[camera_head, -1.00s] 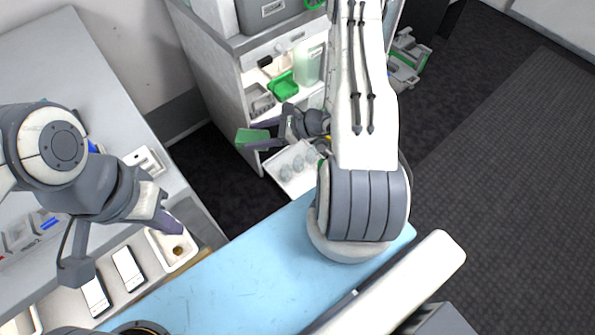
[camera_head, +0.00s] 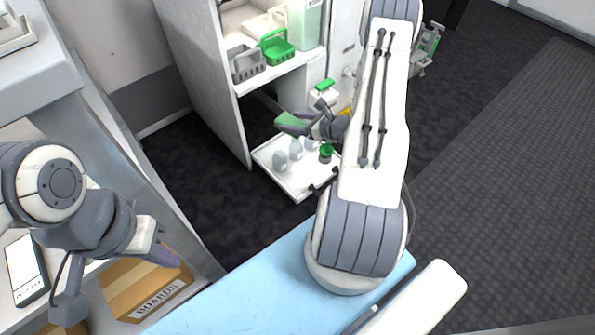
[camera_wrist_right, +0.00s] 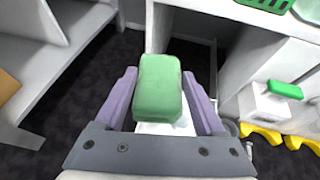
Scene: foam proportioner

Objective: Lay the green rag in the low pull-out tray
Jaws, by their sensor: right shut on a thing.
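The green rag (camera_head: 293,119) is a folded block held by my right gripper (camera_head: 284,122), above the back left part of the low pull-out tray. In the right wrist view the rag (camera_wrist_right: 160,85) sits between the two purple fingers (camera_wrist_right: 160,100), and a white surface shows beneath it. The low pull-out tray (camera_head: 301,192) is white and pulled out of the cabinet. My left gripper (camera_head: 160,250) hangs at the left near the counter, away from the tray; its finger gap is not clear.
The tray holds several pale grey pieces (camera_head: 280,160) and a green-lidded jar (camera_head: 326,153). Above are a cabinet shelf with a grey basket (camera_head: 247,64) and a green basket (camera_head: 276,48). A white box with a green top (camera_head: 324,91) stands behind. A blue surface (camera_head: 250,280) lies in front.

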